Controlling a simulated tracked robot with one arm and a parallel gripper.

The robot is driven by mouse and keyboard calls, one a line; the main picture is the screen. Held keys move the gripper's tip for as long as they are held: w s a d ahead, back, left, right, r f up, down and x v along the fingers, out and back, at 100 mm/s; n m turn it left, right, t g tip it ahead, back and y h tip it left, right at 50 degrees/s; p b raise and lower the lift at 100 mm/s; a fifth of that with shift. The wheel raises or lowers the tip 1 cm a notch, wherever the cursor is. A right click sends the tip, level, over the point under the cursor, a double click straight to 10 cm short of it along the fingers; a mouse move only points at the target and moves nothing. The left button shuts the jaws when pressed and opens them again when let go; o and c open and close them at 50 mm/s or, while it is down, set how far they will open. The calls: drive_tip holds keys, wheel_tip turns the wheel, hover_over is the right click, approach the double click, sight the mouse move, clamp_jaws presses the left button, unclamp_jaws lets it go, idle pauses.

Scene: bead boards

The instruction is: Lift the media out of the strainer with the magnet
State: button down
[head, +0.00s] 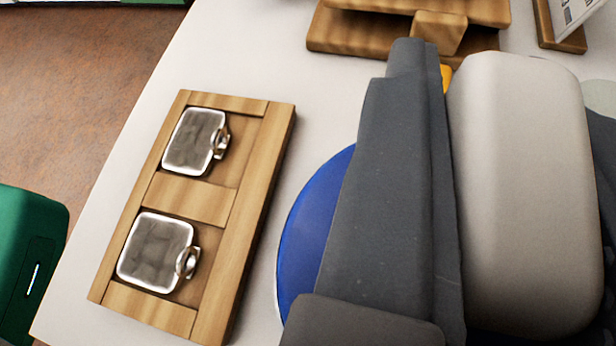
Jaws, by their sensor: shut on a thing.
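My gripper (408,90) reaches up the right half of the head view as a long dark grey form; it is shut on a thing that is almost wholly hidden. A small orange piece (446,78) shows beside its tip; I cannot tell whether this belongs to the held thing. A blue round thing (312,225) lies left of and partly behind my gripper; most of it is covered. I cannot make out the magnet, the strainer or the media for certain.
A wooden board (262,195) on the white table (330,110) at left holds two square silver-rimmed pieces (194,140) (157,252) with ring handles. Wooden blocks (345,35) stand at the back, a wooden-based card holder (562,35) at top right. A green object (25,255) is beyond the table edge.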

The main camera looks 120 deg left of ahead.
drive_tip(key=shift+f+b, duration=2.75)
drive_tip(key=shift+b, duration=0.45)
drive_tip(key=shift+f+p, duration=0.75)
drive_tip(key=shift+f, duration=0.55)
drive_tip(key=shift+r, duration=0.1)
drive_tip(key=shift+r+p, duration=4.4)
drive_tip(key=shift+p, duration=1.05)
